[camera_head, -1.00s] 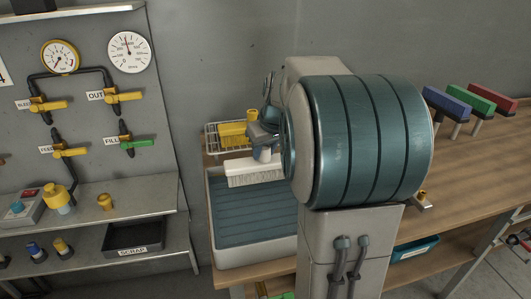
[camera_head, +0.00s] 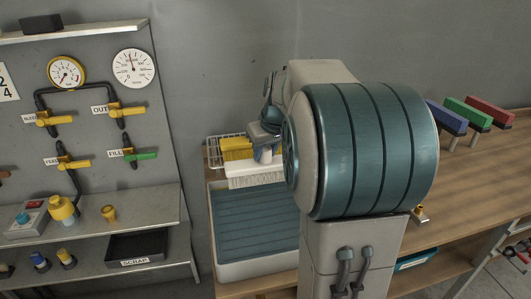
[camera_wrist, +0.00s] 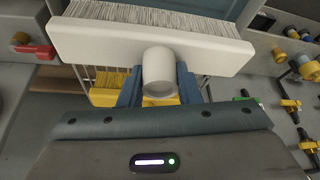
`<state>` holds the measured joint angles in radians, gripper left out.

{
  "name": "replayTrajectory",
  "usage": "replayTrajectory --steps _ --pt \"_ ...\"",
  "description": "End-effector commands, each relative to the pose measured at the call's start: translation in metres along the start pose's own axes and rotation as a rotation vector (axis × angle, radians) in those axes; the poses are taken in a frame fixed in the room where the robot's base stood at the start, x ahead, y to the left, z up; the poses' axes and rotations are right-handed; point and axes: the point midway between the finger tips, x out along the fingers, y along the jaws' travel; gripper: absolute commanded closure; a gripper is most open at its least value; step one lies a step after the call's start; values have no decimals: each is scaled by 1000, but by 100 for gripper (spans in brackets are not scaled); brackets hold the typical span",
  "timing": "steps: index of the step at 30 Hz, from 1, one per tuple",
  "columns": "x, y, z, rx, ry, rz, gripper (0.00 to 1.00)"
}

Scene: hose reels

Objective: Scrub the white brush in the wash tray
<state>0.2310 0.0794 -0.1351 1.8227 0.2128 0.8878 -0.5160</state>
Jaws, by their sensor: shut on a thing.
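My gripper (camera_wrist: 158,85) is shut on the round handle of the white brush (camera_wrist: 210,48), which fills the top of the wrist view. In the head view the white brush (camera_head: 256,177) hangs over the back part of the wash tray (camera_head: 214,222), bristles downward. The tray is white-walled with a blue-green ribbed floor. The bristles look to be above the tray floor; I cannot tell whether they touch anything. My arm hides the tray's right side and most of my gripper in the head view.
Blue, green and red (camera_head: 491,109) brushes stand on posts at the right of the bench. A panel with gauges (camera_head: 67,72) and valves is at the left, above a black scrap bin (camera_head: 136,248).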

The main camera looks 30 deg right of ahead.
Motion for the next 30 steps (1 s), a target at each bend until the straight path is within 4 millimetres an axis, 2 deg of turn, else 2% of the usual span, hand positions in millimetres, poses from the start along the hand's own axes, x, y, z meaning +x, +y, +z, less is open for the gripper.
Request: replayTrajectory --steps 1,24,30 --pt "-9 0 -4 0 2 1 100" --pt "-80 0 -33 1 1 1 100" --pt "-86 0 -36 0 1 1 100"
